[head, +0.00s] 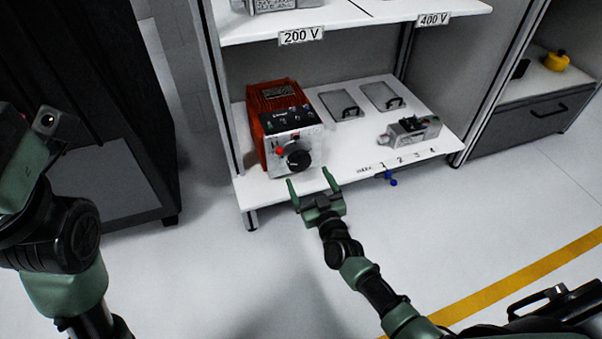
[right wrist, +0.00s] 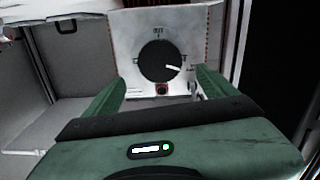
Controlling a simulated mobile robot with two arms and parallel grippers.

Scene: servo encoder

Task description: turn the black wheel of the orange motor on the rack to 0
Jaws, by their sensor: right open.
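The orange motor (head: 280,112) stands at the left of the rack's lower white shelf. Its pale front face carries the black wheel (head: 298,158), a round knob with a white pointer mark. In the right wrist view the black wheel (right wrist: 160,61) sits between my fingers, beyond their tips, and its white mark points to the right side of the picture. My right gripper (head: 314,183) is open and empty, just in front of the wheel and apart from it. The small markings around the wheel are too blurred to read. My left arm shows at the left, but its fingers are out of view.
A red button (head: 280,151) is beside the wheel. A grey metal device (head: 411,131) stands at the shelf's right. Two flat grey plates with handles (head: 341,104) lie behind. The upper shelf (head: 350,18) overhangs. Blue items (head: 391,179) hang at the front edge.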

